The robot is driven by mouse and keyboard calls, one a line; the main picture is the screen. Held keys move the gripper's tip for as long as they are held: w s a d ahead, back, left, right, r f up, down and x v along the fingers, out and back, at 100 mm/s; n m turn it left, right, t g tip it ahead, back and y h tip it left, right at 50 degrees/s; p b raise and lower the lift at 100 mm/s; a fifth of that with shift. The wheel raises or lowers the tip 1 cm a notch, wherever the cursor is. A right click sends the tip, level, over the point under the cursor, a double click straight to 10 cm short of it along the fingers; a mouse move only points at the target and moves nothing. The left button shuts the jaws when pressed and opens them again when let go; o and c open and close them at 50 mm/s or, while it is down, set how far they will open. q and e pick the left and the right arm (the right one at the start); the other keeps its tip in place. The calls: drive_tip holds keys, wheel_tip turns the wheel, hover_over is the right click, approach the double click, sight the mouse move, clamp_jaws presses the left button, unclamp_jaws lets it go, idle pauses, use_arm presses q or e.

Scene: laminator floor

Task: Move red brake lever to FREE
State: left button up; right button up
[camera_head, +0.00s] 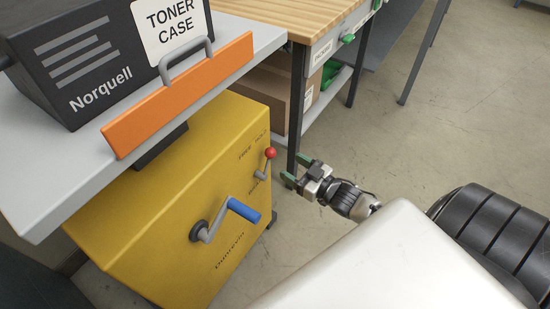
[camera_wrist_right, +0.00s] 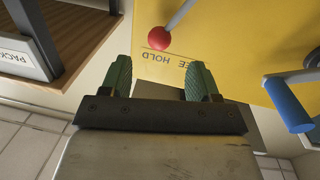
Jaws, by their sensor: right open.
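The red brake lever (camera_head: 270,154) stands on the front of a yellow machine (camera_head: 150,205), with a grey arm and a red ball knob. Its knob is beside the HOLD end of the FREE/HOLD marking. In the right wrist view the red knob (camera_wrist_right: 159,38) shows ahead of the fingers, roughly between them in picture position, with the upside-down lettering close by. My right gripper (camera_head: 296,168) is open and empty, with green fingertips, to the right of the lever and apart from it. Its fingers also show in the wrist view (camera_wrist_right: 160,78). My left gripper is out of view.
A crank with a blue handle (camera_head: 243,210) sticks out of the machine below the lever. A wooden bench (camera_head: 290,15) stands behind. Floor at right is clear.

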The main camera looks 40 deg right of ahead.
sight(275, 155)
drive_tip(key=b+x, duration=0.1)
drive_tip(key=x, duration=0.6)
drive_tip(key=shift+f, duration=0.1)
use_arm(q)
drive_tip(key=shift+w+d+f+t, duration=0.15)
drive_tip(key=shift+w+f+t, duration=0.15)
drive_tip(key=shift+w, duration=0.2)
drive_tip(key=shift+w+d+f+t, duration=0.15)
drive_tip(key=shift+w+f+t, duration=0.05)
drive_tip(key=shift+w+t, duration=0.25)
